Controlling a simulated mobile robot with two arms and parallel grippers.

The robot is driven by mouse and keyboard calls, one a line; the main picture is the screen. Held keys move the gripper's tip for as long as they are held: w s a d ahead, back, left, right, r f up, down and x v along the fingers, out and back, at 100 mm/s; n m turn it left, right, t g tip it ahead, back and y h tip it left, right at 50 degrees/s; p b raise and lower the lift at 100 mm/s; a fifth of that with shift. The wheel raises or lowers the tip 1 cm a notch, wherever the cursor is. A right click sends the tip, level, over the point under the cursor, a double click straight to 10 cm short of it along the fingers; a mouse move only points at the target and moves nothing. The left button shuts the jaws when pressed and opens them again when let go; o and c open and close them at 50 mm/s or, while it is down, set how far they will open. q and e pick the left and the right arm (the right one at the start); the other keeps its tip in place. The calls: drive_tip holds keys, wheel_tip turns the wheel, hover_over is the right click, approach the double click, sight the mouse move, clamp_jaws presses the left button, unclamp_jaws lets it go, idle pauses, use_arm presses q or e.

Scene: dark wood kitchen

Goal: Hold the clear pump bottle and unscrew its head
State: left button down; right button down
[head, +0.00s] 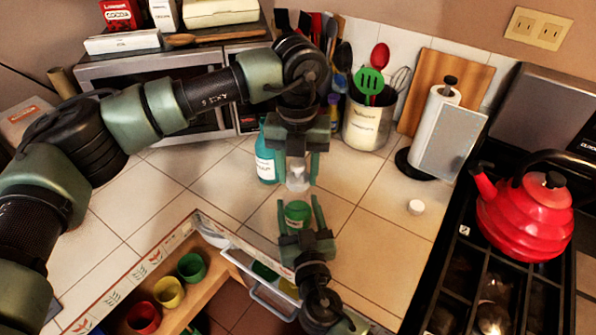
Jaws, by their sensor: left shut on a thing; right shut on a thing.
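My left gripper (298,184) points down over the counter, its fingers on either side of a small whitish, clear piece (297,177), which looks like the top part of the pump bottle. My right gripper (298,200) comes up from the bottom of the picture. Its fingers are on either side of a round green piece (297,213), just below the whitish piece in the picture. Both grippers are shut on these pieces. The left gripper hides the top of the whitish piece. I cannot tell whether the two pieces are joined.
A teal bottle (265,156) with a white label stands just left of my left gripper. Behind are a utensil crock (367,127) and a paper towel holder (435,128). A small white cap (416,207) and a red kettle (525,215) are right. An open drawer (212,274) holds cups.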

sight(298, 162)
use_arm(q)
drive_tip(key=shift+r, duration=2)
use_arm(e)
drive_tip(key=shift+c, duration=1.5)
unclamp_jaws()
use_arm(q)
drive_tip(key=shift+f, duration=0.1)
use_arm(e)
drive_tip(key=shift+s, duration=0.15)
